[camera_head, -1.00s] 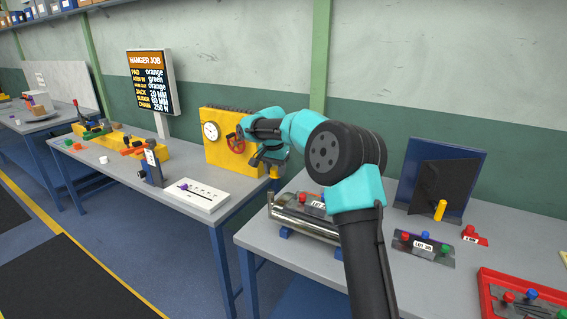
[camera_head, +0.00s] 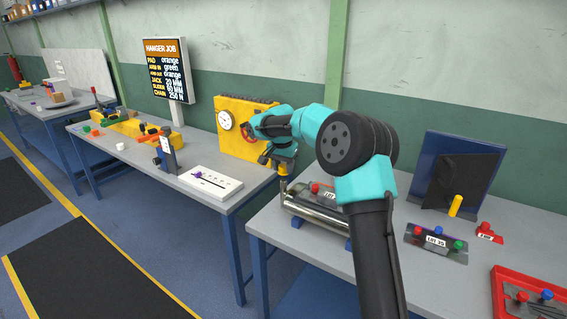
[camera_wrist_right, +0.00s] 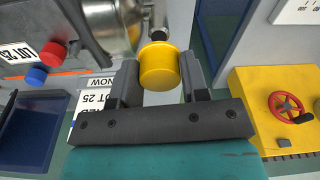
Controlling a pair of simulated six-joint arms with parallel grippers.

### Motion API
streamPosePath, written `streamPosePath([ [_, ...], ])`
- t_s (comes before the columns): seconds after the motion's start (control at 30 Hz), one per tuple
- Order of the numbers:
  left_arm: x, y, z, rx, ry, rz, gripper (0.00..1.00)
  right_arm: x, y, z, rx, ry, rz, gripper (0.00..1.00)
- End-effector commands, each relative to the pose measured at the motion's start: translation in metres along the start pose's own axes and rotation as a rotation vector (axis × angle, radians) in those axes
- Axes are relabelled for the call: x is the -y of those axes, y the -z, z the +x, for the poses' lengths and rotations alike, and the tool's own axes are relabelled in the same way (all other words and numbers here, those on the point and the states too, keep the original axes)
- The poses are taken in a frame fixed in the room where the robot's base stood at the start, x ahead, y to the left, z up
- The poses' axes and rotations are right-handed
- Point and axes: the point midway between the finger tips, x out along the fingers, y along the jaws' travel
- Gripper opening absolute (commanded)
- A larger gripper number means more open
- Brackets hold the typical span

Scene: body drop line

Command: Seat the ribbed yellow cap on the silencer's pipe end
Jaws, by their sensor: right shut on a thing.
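The ribbed yellow cap (camera_wrist_right: 158,66) is between the two fingers of my right gripper (camera_wrist_right: 157,84), which is shut on it. In the wrist view the cap lies just below the narrow pipe end (camera_wrist_right: 157,36) of the shiny silencer (camera_wrist_right: 112,22). I cannot tell whether cap and pipe touch. In the head view my right gripper (camera_head: 279,163) is above the left end of the silencer (camera_head: 312,208), where the short pipe turns up. My left gripper is not in view.
The silencer lies on blue supports on the right table (camera_head: 280,237). A LOT 35 plate (camera_head: 436,242), a loose yellow piece (camera_head: 455,205) and a red tray (camera_head: 499,290) are to its right. A yellow panel (camera_head: 240,144) with a red wheel stands on the left table.

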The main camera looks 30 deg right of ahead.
Motion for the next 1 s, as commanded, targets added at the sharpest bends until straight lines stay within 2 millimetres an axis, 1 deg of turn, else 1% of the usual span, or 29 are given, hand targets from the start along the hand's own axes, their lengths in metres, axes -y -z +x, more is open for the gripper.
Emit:
streamPosePath([
  [0.1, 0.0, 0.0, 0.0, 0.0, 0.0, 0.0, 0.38, 0.0, -0.001, 0.01, 0.001, -0.001, 0.0, 0.2],
  [0.33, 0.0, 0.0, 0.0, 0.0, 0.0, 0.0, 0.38, 0.0, -0.002, 0.021, 0.0, -0.001, 0.001, 0.2],
  [1.0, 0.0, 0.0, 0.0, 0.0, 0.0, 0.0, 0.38, 0.0, -0.003, 0.027, 0.0, -0.001, 0.0, 0.2],
])
